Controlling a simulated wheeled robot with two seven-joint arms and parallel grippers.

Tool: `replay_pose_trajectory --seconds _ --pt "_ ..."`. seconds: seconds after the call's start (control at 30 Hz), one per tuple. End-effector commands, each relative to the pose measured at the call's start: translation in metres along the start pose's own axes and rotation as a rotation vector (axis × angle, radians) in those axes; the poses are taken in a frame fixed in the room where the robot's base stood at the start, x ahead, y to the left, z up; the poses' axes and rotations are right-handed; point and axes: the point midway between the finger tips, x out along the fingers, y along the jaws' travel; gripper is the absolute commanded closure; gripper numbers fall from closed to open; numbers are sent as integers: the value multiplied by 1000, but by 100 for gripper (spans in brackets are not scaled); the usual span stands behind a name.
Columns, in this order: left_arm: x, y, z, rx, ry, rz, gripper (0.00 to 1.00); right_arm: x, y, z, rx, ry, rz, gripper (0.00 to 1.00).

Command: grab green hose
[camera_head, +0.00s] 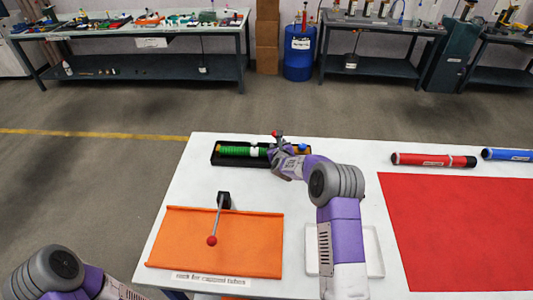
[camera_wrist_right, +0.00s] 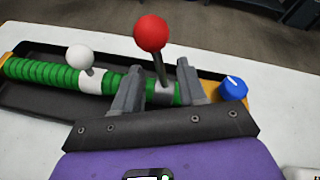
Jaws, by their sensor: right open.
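The green ribbed hose (camera_head: 232,152) lies lengthwise in a black tray (camera_head: 216,159) at the back of the white table. The right wrist view shows the hose (camera_wrist_right: 45,72) with a white collar and white ball knob (camera_wrist_right: 80,57), and a grey collar with a red ball lever (camera_wrist_right: 151,33). My right gripper (camera_head: 279,147) is over the hose's right part. Its fingers (camera_wrist_right: 158,78) are open, with the red lever and grey collar appearing between them. I cannot tell whether they touch the hose. My left arm shows at the bottom left; its gripper is out of view.
A blue knob (camera_wrist_right: 233,88) is at the tray's right end. An orange mat (camera_head: 180,240) with a red-tipped lever (camera_head: 212,240) lies front left. A red mat (camera_head: 460,230) is at right, with red (camera_head: 432,160) and blue (camera_head: 506,154) tubes behind it.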

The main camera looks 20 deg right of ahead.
Motion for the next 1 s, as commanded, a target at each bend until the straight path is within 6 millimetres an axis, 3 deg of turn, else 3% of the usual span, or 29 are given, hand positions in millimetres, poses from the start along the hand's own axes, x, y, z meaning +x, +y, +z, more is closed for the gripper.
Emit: replay_pose_trajectory --seconds 0.33,0.6,0.63,1.0 --pt "0 0 0 0 0 0 57 6 0 0 0 -1 0 59" --pt "0 0 0 0 0 0 57 6 0 0 0 0 0 99" --pt "0 0 0 0 0 0 57 6 0 0 0 0 0 100" --pt "0 0 0 0 0 0 57 6 0 0 0 0 0 100"
